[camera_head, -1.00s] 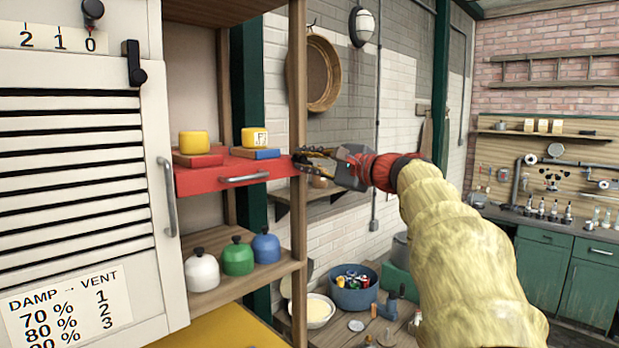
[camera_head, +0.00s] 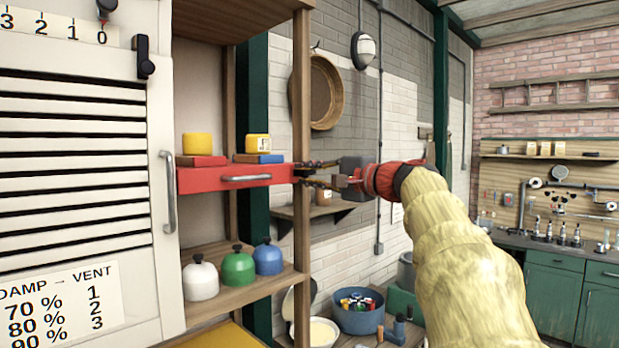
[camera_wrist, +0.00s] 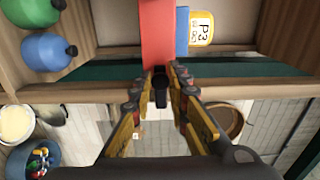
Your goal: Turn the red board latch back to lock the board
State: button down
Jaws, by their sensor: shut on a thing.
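The red board (camera_head: 215,180) lies level in the shelf with a silver handle on its front. It also shows in the wrist view (camera_wrist: 158,30). The small dark latch (camera_wrist: 160,84) is at the board's right end by the wooden post. My gripper (camera_head: 301,174) reaches it from the right, its fingers one above the other. In the wrist view my gripper (camera_wrist: 160,92) has its yellow and black fingers closed on the latch from both sides. The fingers hide most of the latch in the head view.
Yellow blocks (camera_head: 197,144) sit on red and blue pieces above the board. White, green and blue kettle-shaped weights (camera_head: 238,263) stand on the shelf below. The louvred door (camera_head: 80,160) is at left. A blue tub (camera_head: 358,312) stands low, right of the post.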

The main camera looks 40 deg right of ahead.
jog(key=c, duration=1.7)
grip_release()
jog(key=s, duration=0.8)
jog(key=s+d, duration=0.1)
jog(key=s, duration=0.3)
jog(key=shift+a, duration=0.1)
